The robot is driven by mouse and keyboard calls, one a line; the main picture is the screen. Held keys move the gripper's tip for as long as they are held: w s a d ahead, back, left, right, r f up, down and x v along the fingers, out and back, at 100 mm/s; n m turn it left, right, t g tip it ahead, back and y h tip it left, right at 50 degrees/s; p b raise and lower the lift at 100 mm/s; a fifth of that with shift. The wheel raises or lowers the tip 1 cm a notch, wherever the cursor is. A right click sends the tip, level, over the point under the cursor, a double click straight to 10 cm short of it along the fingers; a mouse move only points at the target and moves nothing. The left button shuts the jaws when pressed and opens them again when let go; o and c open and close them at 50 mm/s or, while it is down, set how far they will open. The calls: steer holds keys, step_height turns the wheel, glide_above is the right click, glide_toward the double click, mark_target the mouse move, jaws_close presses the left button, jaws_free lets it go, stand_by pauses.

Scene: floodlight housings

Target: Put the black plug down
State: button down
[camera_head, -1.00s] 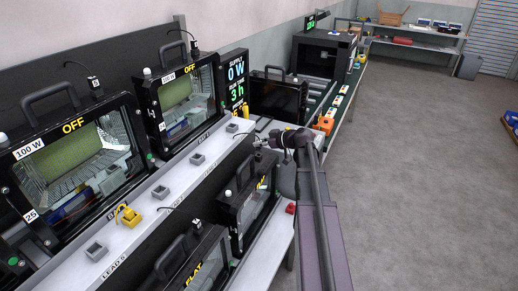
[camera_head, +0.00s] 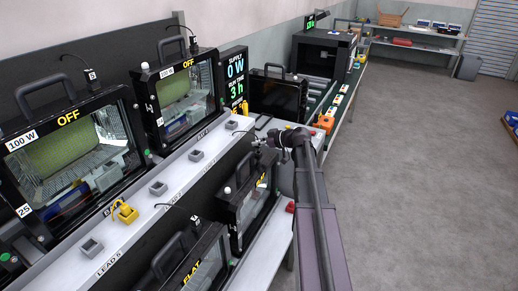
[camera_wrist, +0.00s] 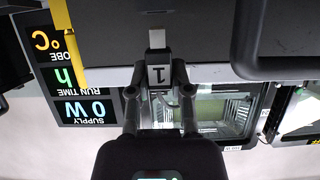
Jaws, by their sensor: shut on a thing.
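In the head view my gripper (camera_head: 262,143) is small, near the far end of the white shelf (camera_head: 133,232), and the plug is too small to make out. Grey sockets stand in a row on that shelf, among them a near one (camera_head: 92,247), a middle one (camera_head: 158,187) and a far one (camera_head: 231,125).
Floodlights reading OFF (camera_head: 68,117) stand behind the shelf, with more below it. Black plugs hang on cables by the upper lamps (camera_head: 92,75). A yellow piece (camera_head: 125,212) sits on the shelf. A display (camera_head: 236,80) reads 0 W.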

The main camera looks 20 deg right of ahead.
steer(key=shift+f+b, duration=0.3)
steer(key=shift+f, duration=0.25)
steer(key=shift+f+b, duration=0.6)
steer(key=c, duration=0.5)
jaws_free()
steer(key=shift+c, duration=0.2)
steer(key=shift+r, duration=0.15)
steer(key=shift+r+p, duration=0.55)
steer(key=shift+p, duration=0.2)
steer(key=p+v, duration=0.4)
steer(key=v, duration=0.8)
steer(key=shift+s+f, duration=0.15)
steer(key=shift+f, duration=0.05)
